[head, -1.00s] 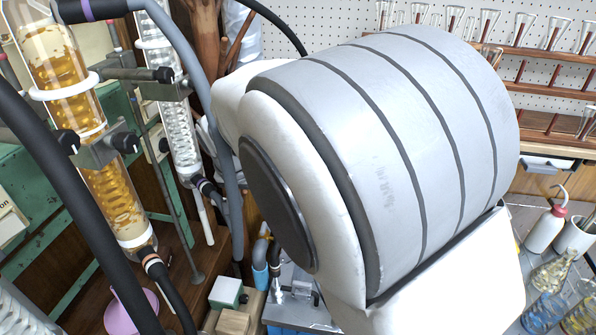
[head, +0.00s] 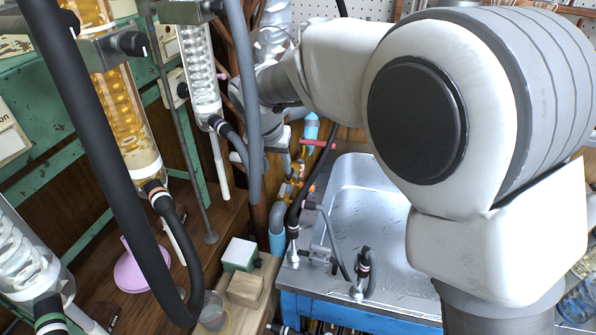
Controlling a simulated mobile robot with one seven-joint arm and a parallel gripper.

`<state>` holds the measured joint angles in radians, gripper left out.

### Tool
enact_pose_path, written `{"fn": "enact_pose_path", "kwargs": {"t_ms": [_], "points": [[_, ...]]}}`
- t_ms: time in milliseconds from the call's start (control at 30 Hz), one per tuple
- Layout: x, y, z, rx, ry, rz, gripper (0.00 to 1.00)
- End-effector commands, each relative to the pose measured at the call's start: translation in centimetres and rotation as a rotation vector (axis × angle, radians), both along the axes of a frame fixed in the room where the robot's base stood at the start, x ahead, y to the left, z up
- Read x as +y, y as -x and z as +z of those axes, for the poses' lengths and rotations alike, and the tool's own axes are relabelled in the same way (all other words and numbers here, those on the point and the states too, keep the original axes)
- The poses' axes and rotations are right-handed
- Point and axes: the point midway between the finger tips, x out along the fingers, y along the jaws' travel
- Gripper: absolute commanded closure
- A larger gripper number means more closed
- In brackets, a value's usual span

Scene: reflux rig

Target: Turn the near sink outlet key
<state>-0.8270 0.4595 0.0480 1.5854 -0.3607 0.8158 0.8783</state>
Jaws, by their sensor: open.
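The metal sink (head: 385,250) stands right of centre, in a blue frame. Fittings with black hoses sit along its left and front rim; one near outlet (head: 358,288) is at the front. A small red bar-shaped handle (head: 318,143) shows behind the sink's back left corner, near brass-coloured fittings (head: 287,192). I cannot tell which small part is the near outlet key. My arm reaches in from the right across the back of the sink.
Glass condensers with amber (head: 125,120) and clear coils (head: 200,75) hang at left, with thick hoses in front. A pink funnel-like piece (head: 135,272), a green-and-white box (head: 240,254) and a wooden block (head: 246,289) are on the wooden bench. The sink basin looks empty.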

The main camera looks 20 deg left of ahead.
Motion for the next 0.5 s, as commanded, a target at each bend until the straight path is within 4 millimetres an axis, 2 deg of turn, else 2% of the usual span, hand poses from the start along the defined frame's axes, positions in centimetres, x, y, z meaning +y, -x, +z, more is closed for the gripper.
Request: {"fn": "enact_pose_path", "kwargs": {"t_ms": [33, 300, 500], "points": [[0.0, -0.5, -1.4, 0.002, 0.002, -0.002, 0.54], [0.5, -2.6, -6.7, 0.002, 0.002, -0.001, 0.54], [0.7, -3.7, -9.2, 0.0, 0.0, -0.001, 0.54]]}}
